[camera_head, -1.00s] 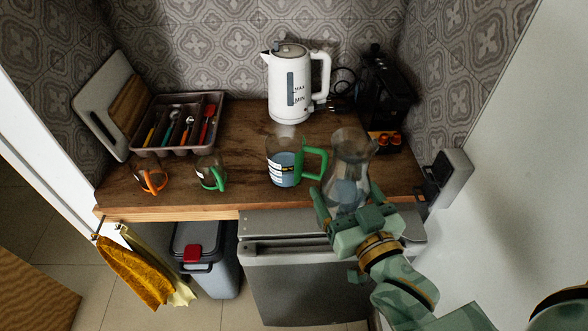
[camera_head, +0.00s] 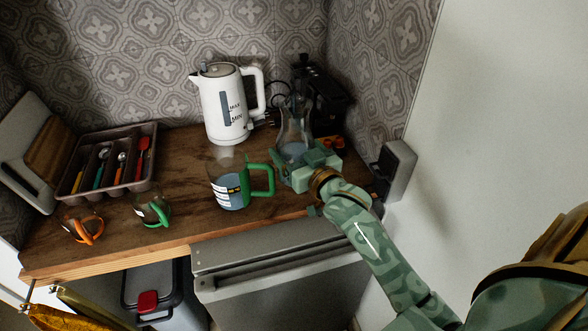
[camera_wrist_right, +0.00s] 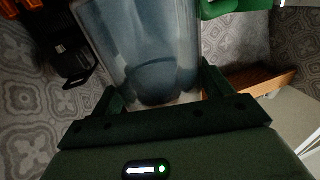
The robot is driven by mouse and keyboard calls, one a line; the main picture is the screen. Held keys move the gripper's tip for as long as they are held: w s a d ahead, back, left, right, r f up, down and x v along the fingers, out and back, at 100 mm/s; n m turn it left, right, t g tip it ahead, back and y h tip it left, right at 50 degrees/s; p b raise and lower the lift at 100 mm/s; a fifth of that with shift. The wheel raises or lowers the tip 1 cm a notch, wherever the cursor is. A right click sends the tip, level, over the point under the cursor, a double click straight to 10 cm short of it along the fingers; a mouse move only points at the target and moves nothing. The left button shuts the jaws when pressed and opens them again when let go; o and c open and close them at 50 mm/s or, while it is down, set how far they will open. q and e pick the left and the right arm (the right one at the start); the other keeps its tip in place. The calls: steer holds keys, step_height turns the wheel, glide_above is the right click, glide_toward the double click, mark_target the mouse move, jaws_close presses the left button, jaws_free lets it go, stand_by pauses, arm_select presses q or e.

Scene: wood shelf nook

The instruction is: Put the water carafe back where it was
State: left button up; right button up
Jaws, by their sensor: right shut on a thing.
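The water carafe (camera_head: 295,125) is clear glass with a narrow waist and some water low inside. It stands upright at the right of the wooden counter, in front of the black machine. My right gripper (camera_head: 300,164) is shut around its lower body from the front right. In the right wrist view the carafe (camera_wrist_right: 145,45) fills the space between the fingers. The gripper hides its base in the head view, so I cannot tell if it touches the counter. My left gripper is not in view.
A measuring jug (camera_head: 230,185) with a green handle stands close to the left of the gripper. A white kettle (camera_head: 217,105) is behind it. The black machine (camera_head: 325,97) and orange capsules (camera_head: 334,142) are close on the right. Glass mugs (camera_head: 150,207) and a cutlery tray (camera_head: 148,183) are left.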

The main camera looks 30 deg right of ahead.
steer(key=w+f, duration=0.1)
steer(key=w+d+f+b, duration=0.1)
steer(key=f, duration=0.1)
steer(key=w+d+f+b, duration=0.1)
steer(key=f, duration=0.1)
steer(key=shift+w+d+f, duration=0.1)
steer(key=shift+w, duration=0.3)
steer(key=f, duration=0.1)
steer(key=f+b, duration=0.2)
steer(key=shift+w+d+f, duration=0.15)
steer(key=shift+w+f, duration=0.1)
steer(key=shift+f, duration=0.15)
steer(key=shift+r, duration=0.15)
steer(key=o, duration=1.2)
steer(key=shift+f, duration=0.2)
steer(key=shift+s, duration=0.1)
